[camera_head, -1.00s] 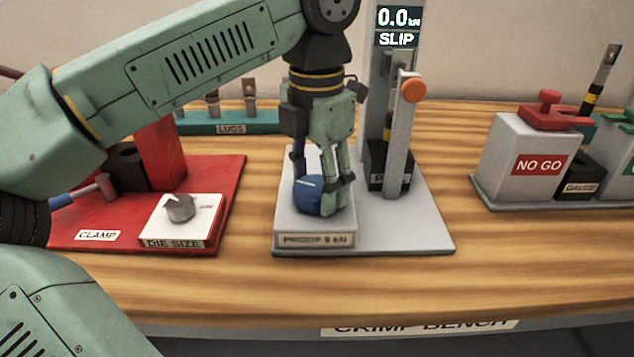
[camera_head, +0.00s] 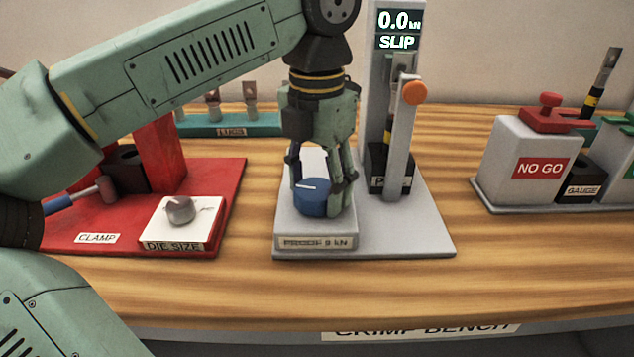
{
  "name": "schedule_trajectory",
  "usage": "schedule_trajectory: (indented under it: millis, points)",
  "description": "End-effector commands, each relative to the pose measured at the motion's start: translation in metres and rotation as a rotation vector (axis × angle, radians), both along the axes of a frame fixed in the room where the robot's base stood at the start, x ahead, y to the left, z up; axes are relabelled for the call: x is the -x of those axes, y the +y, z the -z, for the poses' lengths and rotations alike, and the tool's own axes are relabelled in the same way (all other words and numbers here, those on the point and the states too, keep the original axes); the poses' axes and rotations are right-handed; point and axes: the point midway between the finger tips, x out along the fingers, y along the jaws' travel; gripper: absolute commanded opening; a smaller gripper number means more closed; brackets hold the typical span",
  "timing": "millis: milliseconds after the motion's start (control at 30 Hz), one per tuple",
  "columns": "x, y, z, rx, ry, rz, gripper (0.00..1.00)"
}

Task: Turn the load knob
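The load knob is a blue knob (camera_head: 313,201) with a white mark on its top. It sits on the light grey box labelled "PROOF" and a kN value that looks like 8 (camera_head: 315,242). My gripper (camera_head: 319,185) points straight down over it, with its fingers at the knob's left and right sides. It looks shut on the knob, though the far finger contact is partly hidden. The display (camera_head: 399,29) on the grey column behind reads "0.0 kN" and "SLIP".
A grey column with an orange-knobbed lever (camera_head: 414,93) stands close to the gripper's right. A NO GO box (camera_head: 525,165) stands at right. The front bench strip is clear.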

Motion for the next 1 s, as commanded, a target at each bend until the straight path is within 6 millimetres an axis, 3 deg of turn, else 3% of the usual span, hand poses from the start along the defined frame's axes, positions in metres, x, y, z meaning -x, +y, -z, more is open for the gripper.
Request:
schedule_trajectory:
  millis: [200,567,1000]
  points:
    - [0.000,0.000,0.000,-0.001,0.001,0.001,0.72]
    - [0.000,0.000,-0.003,-0.001,0.001,0.001,0.72]
    - [0.000,0.000,-0.067,0.000,0.000,0.001,0.72]
